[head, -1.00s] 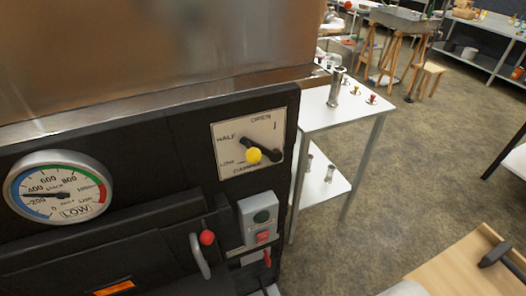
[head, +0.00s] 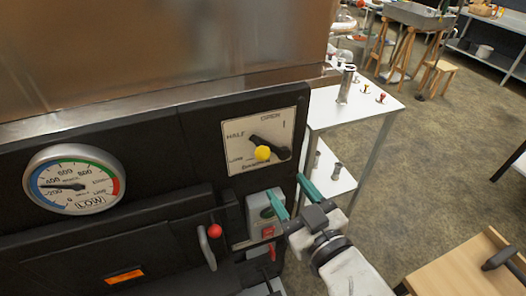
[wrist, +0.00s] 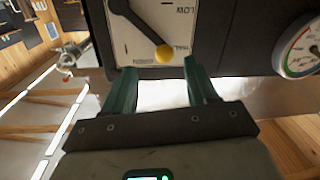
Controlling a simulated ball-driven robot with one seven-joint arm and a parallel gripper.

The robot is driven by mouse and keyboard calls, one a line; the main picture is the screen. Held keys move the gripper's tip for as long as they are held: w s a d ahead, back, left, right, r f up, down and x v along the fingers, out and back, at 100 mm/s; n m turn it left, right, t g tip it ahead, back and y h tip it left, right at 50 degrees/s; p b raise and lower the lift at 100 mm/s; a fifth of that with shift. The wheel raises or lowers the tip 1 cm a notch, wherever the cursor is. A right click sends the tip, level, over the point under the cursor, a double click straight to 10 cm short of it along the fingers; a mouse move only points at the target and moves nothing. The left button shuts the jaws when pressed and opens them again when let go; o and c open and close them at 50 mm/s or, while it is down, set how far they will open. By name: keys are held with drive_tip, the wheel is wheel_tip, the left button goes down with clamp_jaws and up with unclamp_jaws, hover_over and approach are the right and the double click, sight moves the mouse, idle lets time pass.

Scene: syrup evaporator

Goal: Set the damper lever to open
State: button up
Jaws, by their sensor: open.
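My gripper (head: 287,188) is open and empty, with green fingers, below and in front of the plate. In the wrist view its fingertips (wrist: 160,68) lie on either side of the knob's line, apparently short of it.
A red-knobbed handle (head: 211,240) and round gauge (head: 75,183) are to the left. A white side table (head: 365,112) stands right of the evaporator, with floor beyond it.

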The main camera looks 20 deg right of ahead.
sight(263, 155)
drive_tip(key=w, duration=0.3)
drive_tip(key=w+a+p, duration=0.1)
drive_tip(key=w, duration=0.3)
drive_tip(key=w+r+p, duration=0.1)
drive_tip(key=w, duration=0.2)
drive_tip(key=shift+w+a, duration=0.2)
drive_tip(key=shift+w, duration=0.2)
drive_tip(key=shift+c, duration=0.4)
clamp_jaws()
